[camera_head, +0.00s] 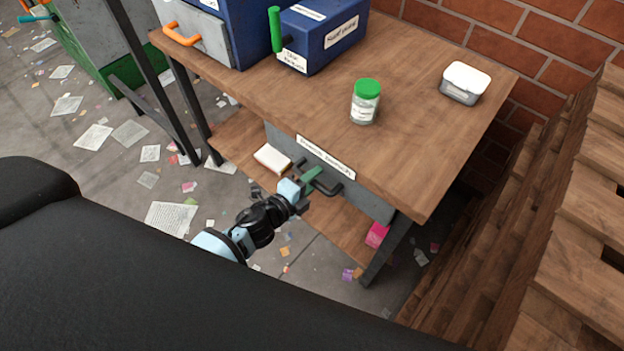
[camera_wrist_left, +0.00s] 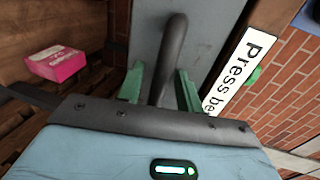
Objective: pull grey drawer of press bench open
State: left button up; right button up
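The press bench's grey drawer (camera_head: 368,200) sits under the wooden bench top, with its front close under the edge. It also shows in the left wrist view (camera_wrist_left: 205,25). Its dark bar handle (camera_head: 329,187) rises between the fingers in the left wrist view (camera_wrist_left: 172,50). My left gripper (camera_head: 311,179) is at the handle, its green fingers (camera_wrist_left: 160,88) on either side of the bar with a visible gap, clearest on the left. It looks open. A white "Press bench" label (camera_head: 326,156) is above the handle. My right gripper is not in view.
On the bench (camera_head: 420,135) stand a green-lidded jar (camera_head: 366,101), a white-lidded container (camera_head: 465,83) and blue boxes (camera_head: 320,36). A pink box (camera_head: 376,235) and a book-like object (camera_head: 272,158) lie on the lower shelf. Wooden pallets (camera_head: 570,270) stand at right. Papers litter the floor.

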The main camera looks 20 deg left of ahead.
pick_arm(q)
grip_shut()
dwell(0.3)
jog(key=f+v, duration=0.2)
jog(key=v, duration=0.9)
jog(key=s+f+v, duration=0.1)
jog(key=f+v, duration=0.2)
jog(key=v, duration=0.9)
jog(key=shift+s+a+b, duration=0.15)
jog(key=shift+b, duration=0.3)
jog(key=shift+r, duration=0.15)
jog(key=shift+c, duration=0.7)
grip_release()
jog(key=shift+o, duration=0.7)
